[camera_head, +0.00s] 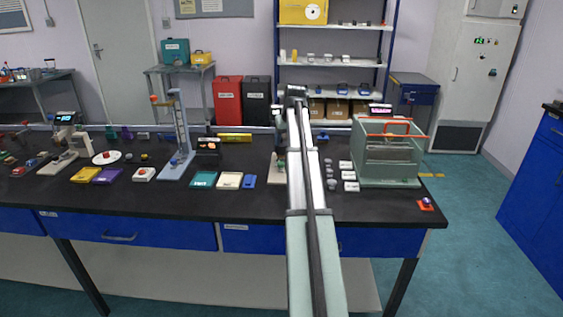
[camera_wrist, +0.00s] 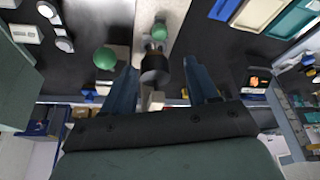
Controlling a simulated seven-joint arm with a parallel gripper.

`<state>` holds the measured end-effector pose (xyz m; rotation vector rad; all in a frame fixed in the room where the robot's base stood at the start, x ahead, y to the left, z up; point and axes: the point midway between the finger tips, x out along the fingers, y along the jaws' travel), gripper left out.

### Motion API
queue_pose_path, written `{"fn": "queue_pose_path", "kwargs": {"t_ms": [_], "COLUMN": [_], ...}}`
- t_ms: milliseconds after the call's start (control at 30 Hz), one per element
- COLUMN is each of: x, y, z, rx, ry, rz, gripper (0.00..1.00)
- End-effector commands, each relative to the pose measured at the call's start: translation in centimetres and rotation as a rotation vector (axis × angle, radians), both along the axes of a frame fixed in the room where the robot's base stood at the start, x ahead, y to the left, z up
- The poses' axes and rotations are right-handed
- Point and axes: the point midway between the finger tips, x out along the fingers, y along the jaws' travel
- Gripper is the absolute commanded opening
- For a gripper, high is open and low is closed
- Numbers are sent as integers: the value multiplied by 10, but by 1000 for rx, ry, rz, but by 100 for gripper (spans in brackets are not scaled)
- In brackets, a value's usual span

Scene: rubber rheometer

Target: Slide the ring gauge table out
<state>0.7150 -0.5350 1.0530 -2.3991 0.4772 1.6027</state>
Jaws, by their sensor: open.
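My gripper (camera_wrist: 160,85) is open in the wrist view, with a finger on each side and nothing held. Between and beyond the fingers is a small bench instrument with a dark cylinder (camera_wrist: 154,68) and a green ball knob (camera_wrist: 160,31) on a pale base (camera_wrist: 152,12). A larger green ball (camera_wrist: 105,58) is left of the left finger, apart from it. In the head view my arm hides much of this instrument; part of its pale base (camera_head: 277,172) shows left of the arm. I cannot tell which part is the ring gauge table. My fingers are hidden in the head view.
A green box-shaped machine with an orange frame (camera_head: 388,155) stands right of my arm, beside small grey and white pieces (camera_head: 346,175). Left are teal (camera_head: 203,179), cream (camera_head: 229,180) and blue (camera_head: 249,181) trays and a tall blue-grey stand (camera_head: 181,140). The front bench strip is mostly clear.

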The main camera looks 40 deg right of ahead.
Motion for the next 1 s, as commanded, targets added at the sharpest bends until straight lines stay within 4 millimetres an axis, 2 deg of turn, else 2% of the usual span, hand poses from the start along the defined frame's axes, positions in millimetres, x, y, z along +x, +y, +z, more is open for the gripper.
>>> {"fn": "queue_pose_path", "kwargs": {"t_ms": [167, 700, 1000], "x": [5, 38, 47], "y": [-3, -16, -20], "z": [-15, -99, -123], "rx": [1, -1, -2], "ry": [2, 0, 0], "rz": [-1, 0, -1], "gripper": [59, 59, 59]}}
